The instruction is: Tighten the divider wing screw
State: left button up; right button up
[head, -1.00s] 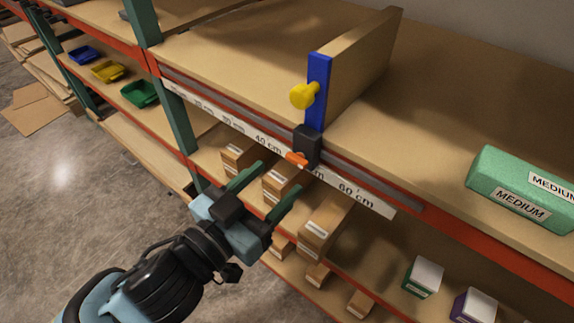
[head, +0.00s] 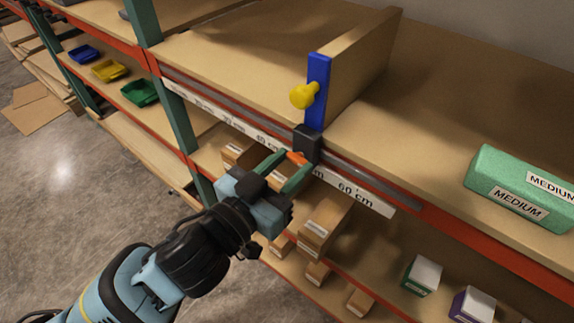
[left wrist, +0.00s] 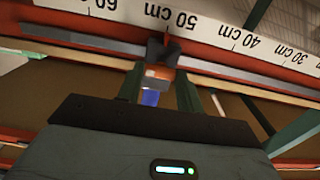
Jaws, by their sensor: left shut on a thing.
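The divider (head: 357,62) is a wooden panel with a blue front edge and a yellow knob (head: 303,95), standing upright on the top shelf. A black clamp block (head: 307,143) at its foot sits on the shelf's front rail. The orange wing screw (head: 297,158) sticks out of the block's front. My left gripper (head: 289,166) is at the screw, its green fingers on either side, shut on it. In the left wrist view the screw (left wrist: 158,73) shows between the fingertips, partly hidden, under the black block (left wrist: 164,52). My right gripper is not in view.
A centimetre scale (head: 355,193) runs along the shelf's front beside the grey rail. A green box marked MEDIUM (head: 520,190) lies on the top shelf at right. Cardboard boxes (head: 325,222) stand on the shelf below, close under my gripper. A green post (head: 178,117) rises to the left.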

pick_arm(q)
jog(key=shift+c, duration=0.4)
jog(key=shift+r+m+p, duration=0.2)
jog(key=shift+m+p, duration=0.9)
jog(key=m+p, duration=0.3)
jog(key=m, duration=0.1)
jog(key=m+p, duration=0.2)
jog(key=m, duration=0.1)
jog(key=m+p, duration=0.3)
jog(key=m, duration=0.3)
jog(key=shift+p, duration=0.3)
jog(key=shift+f+m+p, duration=0.1)
jog(key=shift+m+p, duration=0.2)
jog(key=shift+m, duration=0.9)
jog(key=m, duration=0.2)
jog(key=shift+f+m, duration=0.15)
jog(key=shift+m, duration=0.15)
jog(key=m, duration=0.5)
jog(key=shift+f, duration=0.1)
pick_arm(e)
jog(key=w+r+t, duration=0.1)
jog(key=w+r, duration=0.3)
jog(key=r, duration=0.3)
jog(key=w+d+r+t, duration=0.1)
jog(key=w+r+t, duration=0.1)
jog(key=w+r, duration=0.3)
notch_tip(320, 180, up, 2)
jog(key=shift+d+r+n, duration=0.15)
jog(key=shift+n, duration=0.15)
